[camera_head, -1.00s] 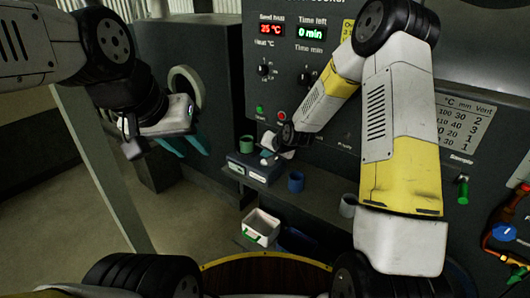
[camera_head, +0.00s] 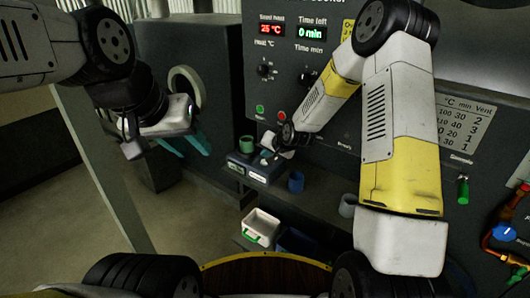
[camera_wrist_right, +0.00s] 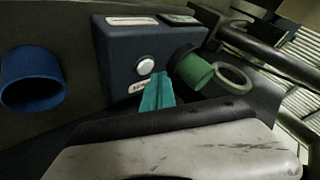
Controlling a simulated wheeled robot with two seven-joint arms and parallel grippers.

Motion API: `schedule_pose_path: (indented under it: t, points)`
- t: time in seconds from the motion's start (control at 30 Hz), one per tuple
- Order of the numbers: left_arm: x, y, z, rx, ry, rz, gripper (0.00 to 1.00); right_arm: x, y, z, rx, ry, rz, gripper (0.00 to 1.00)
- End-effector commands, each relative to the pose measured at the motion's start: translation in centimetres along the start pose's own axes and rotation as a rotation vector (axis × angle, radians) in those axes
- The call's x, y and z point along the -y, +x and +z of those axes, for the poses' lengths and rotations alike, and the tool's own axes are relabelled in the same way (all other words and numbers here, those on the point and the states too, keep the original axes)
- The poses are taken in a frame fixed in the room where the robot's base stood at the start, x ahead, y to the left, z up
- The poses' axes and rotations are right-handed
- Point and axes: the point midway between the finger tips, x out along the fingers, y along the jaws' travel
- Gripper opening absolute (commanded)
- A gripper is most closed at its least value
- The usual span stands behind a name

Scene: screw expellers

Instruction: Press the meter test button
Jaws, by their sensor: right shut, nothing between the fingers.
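The meter is a small dark blue box (camera_head: 257,170) on the ledge in front of the machine; it fills the middle of the right wrist view (camera_wrist_right: 120,50). Its round white button (camera_wrist_right: 145,66) shows on the face towards my right gripper, above a small label. My right gripper (camera_wrist_right: 158,92) is shut and empty, its teal fingertips just below and slightly right of the button in that view. Whether they touch the box I cannot tell. In the head view the right gripper (camera_head: 265,156) is at the box. My left gripper (camera_head: 186,146) hangs at the left, teal fingers apart, empty.
A green cup (camera_head: 246,144) stands beside the box, a blue cup (camera_head: 296,181) to its right, and a grey cup (camera_head: 347,205) further right. A white bin (camera_head: 262,227) sits lower down. The control panel (camera_head: 290,75) rises behind. Floor at left is clear.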

Motion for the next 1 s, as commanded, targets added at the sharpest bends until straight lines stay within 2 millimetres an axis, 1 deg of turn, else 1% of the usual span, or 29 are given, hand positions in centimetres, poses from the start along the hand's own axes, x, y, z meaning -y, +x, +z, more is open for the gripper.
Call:
schedule_pose_path:
  t: [0.6, 1.0]
  points:
    - [0.00, 0.00, 0.00, 0.000, 0.000, 0.000, 0.36, -0.01, 0.01, 0.01, 0.000, 0.000, 0.000, 0.00]
    - [0.00, 0.00, 0.00, 0.000, 0.000, 0.000, 0.36, -0.42, 0.57, 0.41, -0.001, 0.000, 0.000, 0.00]
